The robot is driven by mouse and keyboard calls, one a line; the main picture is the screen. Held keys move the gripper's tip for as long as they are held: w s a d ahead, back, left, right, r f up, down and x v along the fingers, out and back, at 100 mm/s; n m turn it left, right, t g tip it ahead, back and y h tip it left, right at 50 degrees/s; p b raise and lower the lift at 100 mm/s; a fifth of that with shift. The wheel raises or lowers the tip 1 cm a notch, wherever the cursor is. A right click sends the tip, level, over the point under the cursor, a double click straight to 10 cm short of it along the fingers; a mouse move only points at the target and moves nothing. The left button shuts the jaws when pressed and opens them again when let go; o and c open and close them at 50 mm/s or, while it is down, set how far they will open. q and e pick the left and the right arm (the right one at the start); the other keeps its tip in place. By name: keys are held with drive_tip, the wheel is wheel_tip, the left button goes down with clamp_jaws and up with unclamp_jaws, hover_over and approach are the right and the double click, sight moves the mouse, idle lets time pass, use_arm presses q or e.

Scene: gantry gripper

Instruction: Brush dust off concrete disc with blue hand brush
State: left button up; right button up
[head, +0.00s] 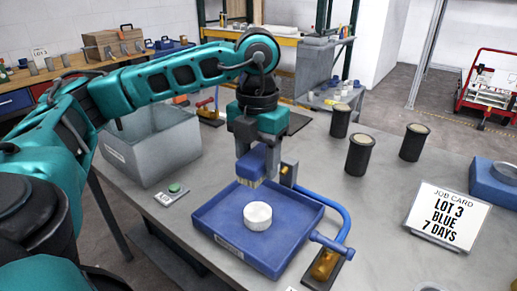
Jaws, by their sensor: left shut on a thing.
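The pale concrete disc (257,216) lies flat in the middle of the blue tray (222,212) on the grey table. My left gripper (257,142) points down above the back of the tray. It is shut on the blue hand brush (251,165), whose pale bristles face down. The brush is behind the disc and looks raised above the tray floor, apart from the disc. Whether dust lies on the disc is too small to tell. My right gripper is not in view.
A blue curved handle (344,222) stands along the tray's right side. A grey bin (150,152) is left of the tray, with a green button box (174,192) in front. Several dark cylinders (360,155) and a job card (447,216) stand to the right. The table between is clear.

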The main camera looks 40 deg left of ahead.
use_arm(q)
drive_tip(key=shift+a+f, duration=0.1)
wheel_tip(320, 180, down, 5)
drive_tip(key=b, duration=0.3)
drive_tip(key=shift+b, duration=0.4)
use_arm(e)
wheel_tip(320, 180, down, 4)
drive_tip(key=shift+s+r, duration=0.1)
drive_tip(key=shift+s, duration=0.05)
use_arm(q)
drive_tip(key=shift+r, duration=0.2)
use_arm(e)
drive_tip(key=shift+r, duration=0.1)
